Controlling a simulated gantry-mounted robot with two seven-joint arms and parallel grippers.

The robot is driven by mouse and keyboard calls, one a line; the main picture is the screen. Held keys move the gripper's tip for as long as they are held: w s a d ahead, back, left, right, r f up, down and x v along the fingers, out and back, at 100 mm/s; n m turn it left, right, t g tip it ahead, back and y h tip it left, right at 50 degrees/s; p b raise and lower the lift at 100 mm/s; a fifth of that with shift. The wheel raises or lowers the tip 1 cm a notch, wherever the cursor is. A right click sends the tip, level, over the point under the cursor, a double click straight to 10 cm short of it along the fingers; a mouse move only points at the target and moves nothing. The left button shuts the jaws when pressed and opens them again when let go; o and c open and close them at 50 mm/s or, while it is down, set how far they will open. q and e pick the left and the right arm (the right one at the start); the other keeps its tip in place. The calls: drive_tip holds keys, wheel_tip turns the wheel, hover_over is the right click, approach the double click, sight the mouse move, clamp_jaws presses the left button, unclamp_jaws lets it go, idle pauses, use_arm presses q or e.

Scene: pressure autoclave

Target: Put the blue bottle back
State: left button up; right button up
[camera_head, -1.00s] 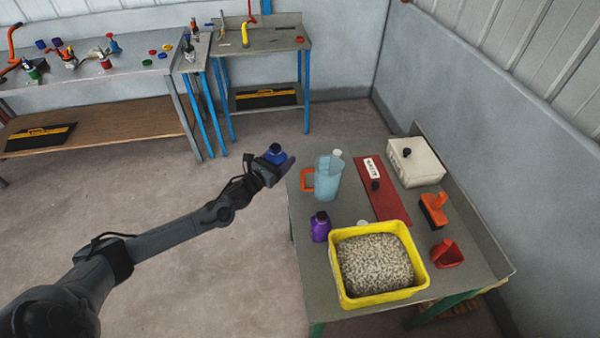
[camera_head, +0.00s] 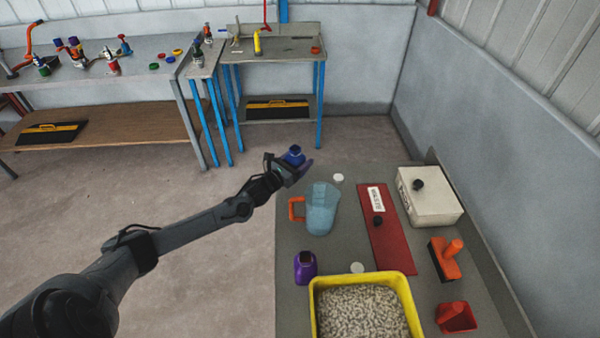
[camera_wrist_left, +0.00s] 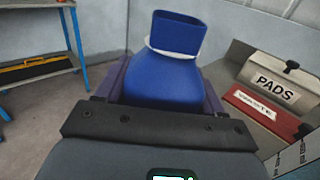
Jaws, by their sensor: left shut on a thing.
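The blue bottle (camera_head: 294,155) is held in my left gripper (camera_head: 300,165), beyond the pitcher near the back left corner of the near table. In the left wrist view the blue bottle (camera_wrist_left: 172,68) stands between the two fingers, its neck up, with a white ring around the neck. My left gripper is shut on it. A purple bottle (camera_head: 305,267) stands on the near table, left of the yellow tub. My right gripper is not in view.
Workbenches (camera_head: 120,60) stand at the back left, with open floor between.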

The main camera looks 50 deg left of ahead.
use_arm(q)
drive_tip(key=shift+s+f, duration=0.1)
drive_tip(key=shift+f, duration=0.55)
drive_tip(key=shift+f+b, duration=0.3)
drive_tip(key=shift+f, duration=0.25)
drive_tip(key=shift+f+b, duration=0.3)
drive_tip(key=shift+f, duration=1)
drive_tip(key=shift+f, duration=0.1)
drive_tip(key=o, duration=1.3)
drive_tip(key=shift+c, duration=0.2)
